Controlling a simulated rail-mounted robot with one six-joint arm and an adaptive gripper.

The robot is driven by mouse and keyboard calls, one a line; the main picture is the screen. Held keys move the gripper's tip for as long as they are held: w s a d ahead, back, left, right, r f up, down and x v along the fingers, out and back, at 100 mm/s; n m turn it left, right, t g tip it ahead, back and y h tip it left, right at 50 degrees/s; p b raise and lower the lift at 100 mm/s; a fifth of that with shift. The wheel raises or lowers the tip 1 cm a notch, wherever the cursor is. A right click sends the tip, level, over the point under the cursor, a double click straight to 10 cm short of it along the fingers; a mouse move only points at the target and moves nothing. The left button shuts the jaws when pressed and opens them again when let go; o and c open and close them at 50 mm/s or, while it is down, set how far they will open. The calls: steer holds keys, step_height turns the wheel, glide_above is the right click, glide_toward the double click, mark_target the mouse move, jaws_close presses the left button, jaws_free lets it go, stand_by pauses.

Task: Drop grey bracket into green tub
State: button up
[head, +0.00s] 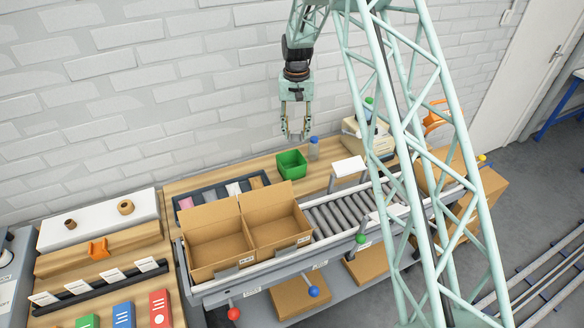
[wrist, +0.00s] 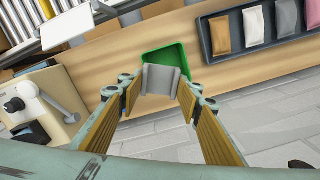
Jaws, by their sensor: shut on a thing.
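The green tub (head: 291,164) stands on the wooden bench near the wall, behind the cardboard boxes. In the wrist view the tub (wrist: 152,57) shows beyond my fingertips, partly covered by the grey bracket (wrist: 161,80). My gripper (head: 295,134) is in the air above the tub in the head view. In the wrist view my gripper (wrist: 160,92) is shut on the bracket, which sits between the padded fingertips. The bracket lines up with the tub's near part in that view. The height between bracket and tub is hard to judge.
A dark tray (wrist: 206,40) with several packets lies beside the tub. Two open cardboard boxes (head: 220,244) sit in front on the roller conveyor (head: 345,213). A white sign (head: 348,166) stands to the right.

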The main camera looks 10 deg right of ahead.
mark_target(296, 138)
steer(key=shift+f, duration=0.2)
steer(key=shift+f+b, duration=0.85)
steer(key=shift+f, duration=1.95)
steer(key=o, duration=0.8)
steer(key=shift+o, duration=0.2)
steer(key=shift+r, duration=0.15)
step_height(296, 138, up, 12)
steer(key=shift+f, duration=0.2)
